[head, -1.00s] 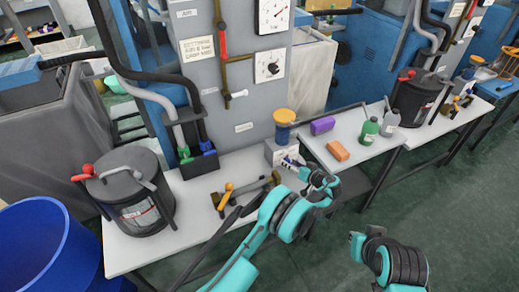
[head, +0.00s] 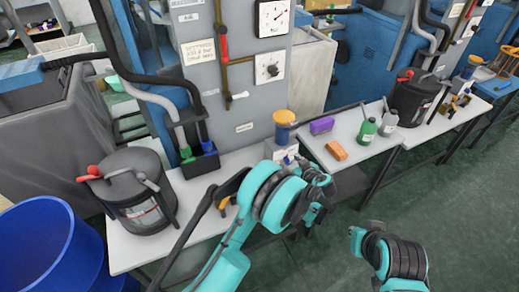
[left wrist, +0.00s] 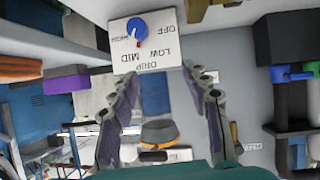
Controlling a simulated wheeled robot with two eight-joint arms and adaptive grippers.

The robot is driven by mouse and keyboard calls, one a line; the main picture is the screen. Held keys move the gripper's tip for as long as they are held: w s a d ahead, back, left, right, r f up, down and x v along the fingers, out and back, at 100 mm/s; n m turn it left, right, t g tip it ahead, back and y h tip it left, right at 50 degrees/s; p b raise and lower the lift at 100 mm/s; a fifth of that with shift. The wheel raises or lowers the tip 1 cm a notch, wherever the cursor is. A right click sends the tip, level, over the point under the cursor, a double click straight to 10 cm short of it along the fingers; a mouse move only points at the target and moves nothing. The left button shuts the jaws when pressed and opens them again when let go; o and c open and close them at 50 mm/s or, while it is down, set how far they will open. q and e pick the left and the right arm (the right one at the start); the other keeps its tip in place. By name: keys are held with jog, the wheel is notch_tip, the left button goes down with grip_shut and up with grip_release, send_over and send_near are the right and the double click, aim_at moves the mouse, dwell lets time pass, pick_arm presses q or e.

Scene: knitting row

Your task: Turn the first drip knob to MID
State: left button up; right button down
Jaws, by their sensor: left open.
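The drip box is white with a blue knob. In the left wrist view the knob (left wrist: 137,27) sits on the box's labelled face (left wrist: 150,60), which shows upside down with OFF, LOW, MID and HIGH around it. A red mark sits at the knob's lower edge in the picture; I cannot tell exactly which label it points at. In the head view the box (head: 284,155) stands under a yellow-and-blue jar. My left gripper (left wrist: 165,100) is open and empty, its fingers apart from the knob. My right gripper (head: 357,240) is low at the right, its jaws unclear.
An orange block (head: 336,150), a purple block (head: 321,125) and a green bottle (head: 368,130) stand on the table to the right. A dark lidded pot (head: 135,190) stands on the left. A black bin (head: 200,167) sits against the grey machine column.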

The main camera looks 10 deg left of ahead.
pick_arm(q)
jog(key=s+a+r+m+g+h, duration=0.1)
jog(key=s+a+r, duration=0.3)
jog(key=r, duration=0.3)
jog(key=s+a+r+m+g+h, duration=0.1)
jog(key=s+a+r+m, duration=0.1)
jog(key=s+a+r, duration=0.3)
notch_tip(320, 180, up, 2)
jog(key=shift+s+a+r+g+p, duration=0.2)
jog(key=shift+a+g+p, duration=0.15)
jog(key=shift+a, duration=0.65)
